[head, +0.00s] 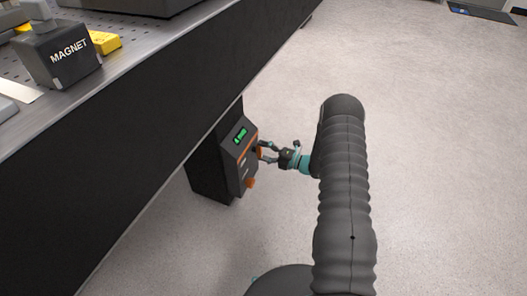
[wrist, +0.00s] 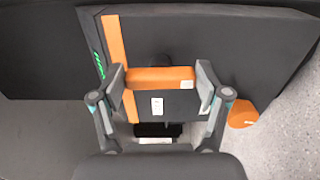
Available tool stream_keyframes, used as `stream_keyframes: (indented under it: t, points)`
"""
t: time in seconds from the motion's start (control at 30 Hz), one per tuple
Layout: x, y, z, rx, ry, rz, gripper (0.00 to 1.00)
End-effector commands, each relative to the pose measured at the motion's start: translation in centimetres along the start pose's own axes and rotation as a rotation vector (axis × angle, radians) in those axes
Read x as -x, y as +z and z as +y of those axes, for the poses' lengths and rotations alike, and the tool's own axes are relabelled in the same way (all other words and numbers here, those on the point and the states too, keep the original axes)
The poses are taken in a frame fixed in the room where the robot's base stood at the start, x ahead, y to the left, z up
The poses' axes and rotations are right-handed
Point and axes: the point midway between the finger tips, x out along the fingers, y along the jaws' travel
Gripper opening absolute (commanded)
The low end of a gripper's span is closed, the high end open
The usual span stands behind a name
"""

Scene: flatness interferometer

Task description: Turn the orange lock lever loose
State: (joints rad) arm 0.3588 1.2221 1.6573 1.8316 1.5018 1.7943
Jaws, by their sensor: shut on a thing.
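The orange lock lever (wrist: 160,77) is a short orange bar with a small white label at its right end. It lies crosswise between the fingertips of my gripper (wrist: 162,87), which is shut on it from both ends. In the head view my gripper (head: 266,153) reaches from the right to the front of the black box (head: 208,170), which hangs below the table edge. The lever is mostly hidden there behind the fingers. The box front has a green lit display (head: 241,135) and an orange strip (wrist: 115,60).
A second orange part (wrist: 243,113) sticks out low on the box, right of my gripper in the wrist view. Above is the dark-sided table (head: 150,140), with a block marked MAGNET (head: 62,55) and yellow parts (head: 104,42).

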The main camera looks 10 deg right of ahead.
Motion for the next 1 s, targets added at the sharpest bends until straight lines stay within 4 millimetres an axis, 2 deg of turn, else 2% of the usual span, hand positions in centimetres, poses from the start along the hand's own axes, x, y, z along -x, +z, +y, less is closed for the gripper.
stream_keyframes:
  t: [0.23,0.27,0.3,0.37,0.77,0.87,1.0]
  points:
    - [-0.1,-0.1,0.0,0.001,0.0,0.001,0.4]
    - [-0.1,-0.1,0.0,0.001,0.0,0.001,0.77]
    - [-0.1,-0.1,0.0,0.001,0.0,0.001,0.87]
    - [0.0,0.0,0.0,0.001,0.0,0.001,1.0]
    - [0.3,0.1,0.0,0.002,0.0,-0.001,1.0]
    - [1.3,0.1,0.0,0.002,0.0,-0.003,1.0]
    - [3.7,0.1,0.0,0.001,0.0,-0.005,1.0]
